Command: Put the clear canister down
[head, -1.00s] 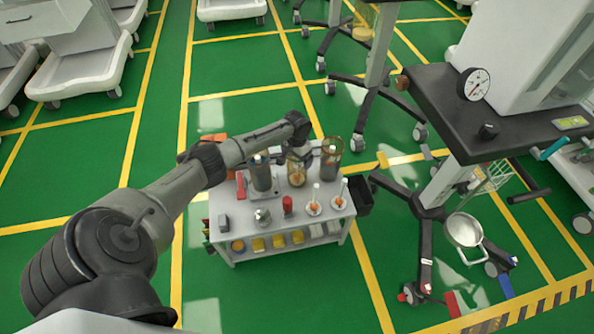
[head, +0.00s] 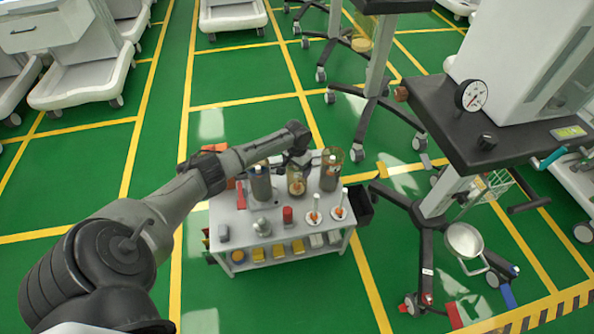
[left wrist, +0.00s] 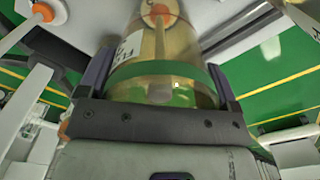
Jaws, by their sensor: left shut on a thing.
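The clear canister (head: 297,182), a yellowish see-through cylinder with an orange part inside, is at the back of the small white cart top (head: 240,232). My left gripper (head: 298,163) is shut on it. In the left wrist view the canister (left wrist: 160,80) stands between the two fingers of my left gripper (left wrist: 160,92), with a white label and a green band showing. Whether its base touches the cart top cannot be told. My right gripper is not in view.
A grey canister (head: 261,186) stands left of it and a darker one (head: 330,172) right of it, both close. In front are a red cylinder (head: 288,216) and two white sticks on round bases (head: 315,213). A larger black-topped cart (head: 440,115) stands to the right.

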